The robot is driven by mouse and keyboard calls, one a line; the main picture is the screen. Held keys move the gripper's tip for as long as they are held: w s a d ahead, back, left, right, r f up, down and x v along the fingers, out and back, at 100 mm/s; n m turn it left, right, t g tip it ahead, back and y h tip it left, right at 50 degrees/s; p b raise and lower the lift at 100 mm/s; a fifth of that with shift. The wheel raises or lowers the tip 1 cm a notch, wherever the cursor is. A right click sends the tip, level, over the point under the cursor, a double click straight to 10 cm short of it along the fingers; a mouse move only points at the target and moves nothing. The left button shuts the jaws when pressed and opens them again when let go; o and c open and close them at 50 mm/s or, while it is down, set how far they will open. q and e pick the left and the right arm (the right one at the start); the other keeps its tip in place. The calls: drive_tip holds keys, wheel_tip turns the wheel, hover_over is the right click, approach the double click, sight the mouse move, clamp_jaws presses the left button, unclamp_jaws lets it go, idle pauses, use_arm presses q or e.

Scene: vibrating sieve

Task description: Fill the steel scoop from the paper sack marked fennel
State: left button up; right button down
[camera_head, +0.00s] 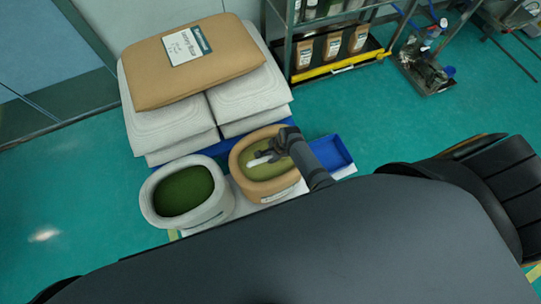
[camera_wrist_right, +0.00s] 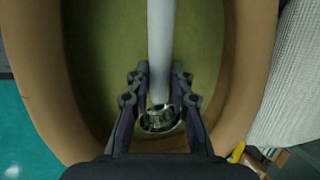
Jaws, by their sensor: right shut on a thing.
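An open brown paper sack (camera_head: 255,190) holds pale green-yellow contents. A label shows on its front, too small to read, so I cannot confirm the fennel mark. My right gripper (camera_head: 270,151) is over the sack's opening, shut on the scoop (camera_head: 258,162). In the right wrist view the gripper (camera_wrist_right: 158,84) has its fingers on both sides of the scoop's pale rod-like part (camera_wrist_right: 160,45). A shiny round steel part (camera_wrist_right: 160,121) shows at the rod's lower end. I cannot tell whether the scoop touches the contents or holds any. My left gripper is out of view.
An open white sack (camera_head: 212,216) with dark green contents stands to the left. A blue tray (camera_head: 333,152) lies to the right. Behind are stacked white sacks (camera_head: 250,103) with a closed brown sack (camera_head: 220,75) on top. A shelf rack (camera_head: 340,68) stands at the back.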

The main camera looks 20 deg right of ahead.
drive_tip(key=shift+f, duration=0.15)
drive_tip(key=shift+d, duration=0.1)
drive_tip(key=shift+w+d+p, duration=0.15)
drive_tip(key=shift+d+p, duration=0.2)
drive_tip(key=shift+d, duration=1.3)
drive_tip(key=shift+a, duration=0.25)
drive_tip(key=shift+a+p, duration=0.35)
drive_tip(key=shift+a, duration=0.95)
wheel_tip(320, 180, up, 17)
drive_tip(key=p, duration=1.8)
